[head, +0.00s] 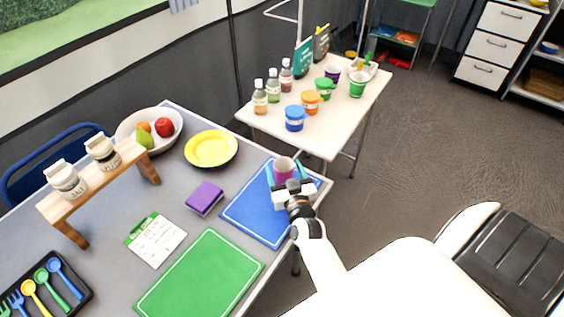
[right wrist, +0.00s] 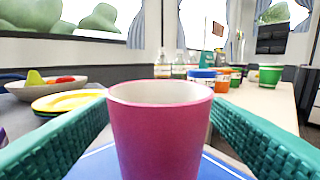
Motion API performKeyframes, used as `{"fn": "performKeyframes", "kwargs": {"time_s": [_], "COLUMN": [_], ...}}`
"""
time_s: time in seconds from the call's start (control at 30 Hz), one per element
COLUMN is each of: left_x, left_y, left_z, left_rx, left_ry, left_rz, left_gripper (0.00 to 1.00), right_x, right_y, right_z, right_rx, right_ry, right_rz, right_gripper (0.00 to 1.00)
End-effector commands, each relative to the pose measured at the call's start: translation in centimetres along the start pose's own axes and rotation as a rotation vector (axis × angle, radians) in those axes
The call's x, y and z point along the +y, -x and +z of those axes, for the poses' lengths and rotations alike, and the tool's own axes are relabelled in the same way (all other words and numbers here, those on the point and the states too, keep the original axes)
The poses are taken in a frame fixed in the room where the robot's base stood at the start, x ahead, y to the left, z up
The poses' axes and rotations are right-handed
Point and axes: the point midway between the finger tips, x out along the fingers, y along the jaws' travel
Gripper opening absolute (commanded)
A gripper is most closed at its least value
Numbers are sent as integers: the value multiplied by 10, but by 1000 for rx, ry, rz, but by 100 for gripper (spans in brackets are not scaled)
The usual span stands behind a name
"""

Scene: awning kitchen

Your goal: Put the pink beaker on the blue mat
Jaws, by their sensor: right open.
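The pink beaker (head: 284,166) is upright at the far right part of the blue mat (head: 250,222). In the right wrist view the beaker (right wrist: 160,135) fills the middle, with its rim up and its base out of frame. My right gripper (head: 286,182) is open, its teal fingers on either side of the beaker. The mat also shows below the beaker in the right wrist view (right wrist: 95,166). The head view appears to show the beaker over the mat, but its base is hidden by my gripper, so contact cannot be told. My left gripper is not in view.
A purple sponge (head: 205,198), a yellow plate (head: 211,148) and a green mat (head: 200,278) lie left of the blue mat. A wooden rack (head: 95,182) holds two jars. A second table (head: 335,118) with bottles and tubs stands behind.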

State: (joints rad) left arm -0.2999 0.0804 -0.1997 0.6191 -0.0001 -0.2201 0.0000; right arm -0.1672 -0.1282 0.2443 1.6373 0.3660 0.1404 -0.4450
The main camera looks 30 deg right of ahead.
Motion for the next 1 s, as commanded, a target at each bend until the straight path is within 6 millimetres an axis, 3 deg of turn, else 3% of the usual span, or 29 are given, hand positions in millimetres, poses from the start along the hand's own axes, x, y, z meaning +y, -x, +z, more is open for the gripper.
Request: {"fn": "performKeyframes", "kwargs": {"time_s": [0.2, 0.43, 1.0], "left_x": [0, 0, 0], "left_y": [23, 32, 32], "left_z": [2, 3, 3], "left_rx": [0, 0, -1], "left_ry": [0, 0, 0], "left_rz": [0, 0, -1], "left_gripper": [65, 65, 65], "right_x": [0, 0, 1], "right_y": [51, 85, 93], "right_z": [3, 1, 0], "right_rx": [5, 2, 0], "right_ry": [1, -1, -1], "right_rz": [1, 1, 1], "right_gripper": [71, 71, 71]}}
